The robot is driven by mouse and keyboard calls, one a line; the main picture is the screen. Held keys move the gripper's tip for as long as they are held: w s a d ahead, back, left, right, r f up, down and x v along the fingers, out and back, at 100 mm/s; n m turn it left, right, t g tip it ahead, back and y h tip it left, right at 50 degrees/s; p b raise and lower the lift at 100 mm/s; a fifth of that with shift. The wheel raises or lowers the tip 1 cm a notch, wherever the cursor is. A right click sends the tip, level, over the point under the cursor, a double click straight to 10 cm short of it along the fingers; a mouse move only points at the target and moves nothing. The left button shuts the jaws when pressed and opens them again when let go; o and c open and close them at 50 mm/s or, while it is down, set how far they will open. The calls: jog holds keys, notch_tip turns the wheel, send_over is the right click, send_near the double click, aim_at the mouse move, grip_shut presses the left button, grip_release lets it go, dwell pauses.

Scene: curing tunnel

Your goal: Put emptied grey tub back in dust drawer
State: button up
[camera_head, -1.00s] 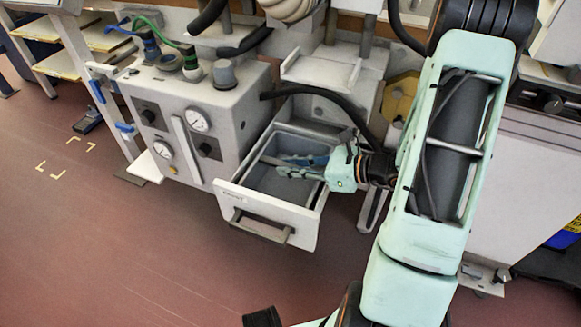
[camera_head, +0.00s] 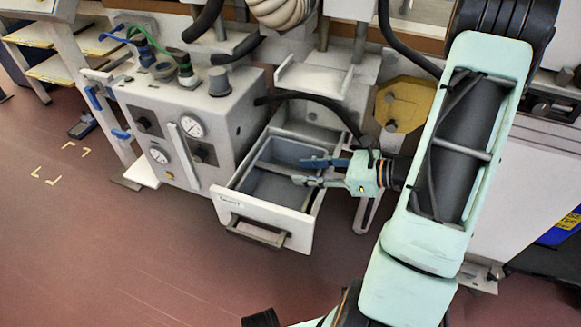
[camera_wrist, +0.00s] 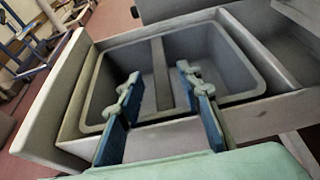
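The grey tub (camera_head: 278,188) sits inside the open dust drawer (camera_head: 290,226), low between its walls. In the wrist view the tub (camera_wrist: 215,62) looks empty, with a grey bar (camera_wrist: 162,75) across its middle. My gripper (camera_head: 308,172) is over the drawer's right side in the head view. In the wrist view my gripper (camera_wrist: 160,84) has its two blue-padded fingers well apart with nothing held between them. The fingers reach over the drawer's side wall (camera_wrist: 165,137) towards the tub and cover part of its near rim. Contact with the tub cannot be told.
A grey control box (camera_head: 185,125) with gauges stands left of the drawer. A black hose (camera_head: 315,100) hangs above the drawer's back. A yellow panel (camera_head: 405,104) is behind my arm. The red floor (camera_head: 110,240) in front is clear.

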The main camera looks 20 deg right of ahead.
jog(key=p+v, duration=0.1)
jog(key=v, duration=0.4)
jog(key=shift+s+d+r, duration=0.15)
jog(key=shift+s+d, duration=0.05)
jog(key=shift+d, duration=0.1)
